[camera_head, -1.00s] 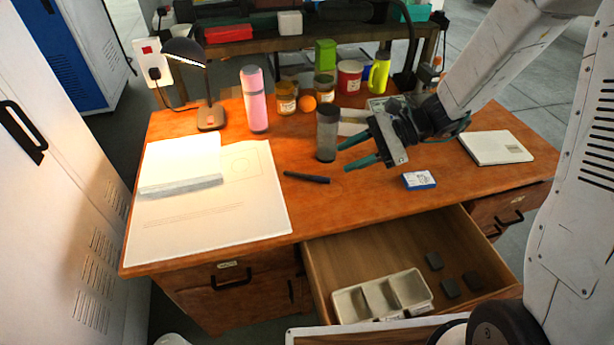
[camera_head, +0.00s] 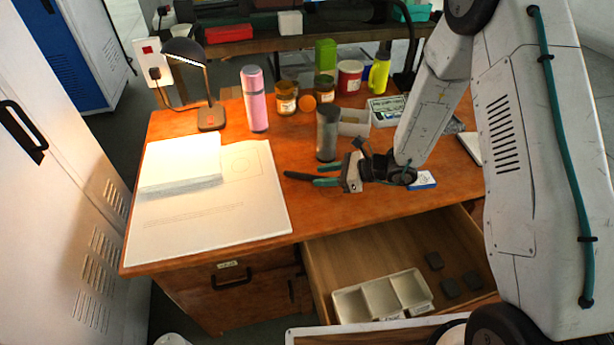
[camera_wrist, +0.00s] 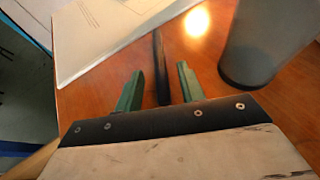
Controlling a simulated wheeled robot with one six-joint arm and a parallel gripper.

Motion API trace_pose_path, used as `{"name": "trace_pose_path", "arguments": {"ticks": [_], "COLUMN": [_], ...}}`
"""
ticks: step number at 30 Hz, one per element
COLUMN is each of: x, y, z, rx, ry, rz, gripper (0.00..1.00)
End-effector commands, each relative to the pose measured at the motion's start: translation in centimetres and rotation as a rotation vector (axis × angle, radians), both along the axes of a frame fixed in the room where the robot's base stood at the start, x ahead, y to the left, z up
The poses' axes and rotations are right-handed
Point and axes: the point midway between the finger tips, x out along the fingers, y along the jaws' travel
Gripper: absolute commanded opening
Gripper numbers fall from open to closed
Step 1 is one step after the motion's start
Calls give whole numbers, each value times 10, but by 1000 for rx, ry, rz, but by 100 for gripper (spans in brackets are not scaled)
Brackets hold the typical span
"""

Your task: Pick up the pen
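The pen is a thin black stick lying on the orange-brown desk, just right of the white paper. In the head view the pen's left end (camera_head: 294,174) shows, and the rest is hidden by my gripper (camera_head: 323,176). In the wrist view the pen (camera_wrist: 161,65) runs lengthwise between my two green fingers, with visible gaps on both sides. My gripper (camera_wrist: 162,82) is open and low near the desk. Whether the fingertips touch the desk is unclear.
A grey cylinder (camera_head: 327,134) stands close behind my gripper; it is at the right in the wrist view (camera_wrist: 268,40). Large paper (camera_head: 215,215) covers the desk's left. A blue-white box (camera_head: 424,180) lies right of my wrist. An open drawer (camera_head: 350,255) juts out in front.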

Motion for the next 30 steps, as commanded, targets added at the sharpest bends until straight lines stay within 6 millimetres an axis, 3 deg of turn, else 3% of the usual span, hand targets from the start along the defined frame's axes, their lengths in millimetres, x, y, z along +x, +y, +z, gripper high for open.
{"name": "trace_pose_path", "arguments": {"ticks": [3, 10, 15, 30], "x": [3, 4, 3, 3], "y": [9, 10, 10, 9], "z": [-4, -4, -4, 2], "rx": [0, 0, 0, 0], "ry": [-1, -1, -1, -1], "rz": [2, -1, 0, -1], "gripper": [39, 39, 0, 0]}}
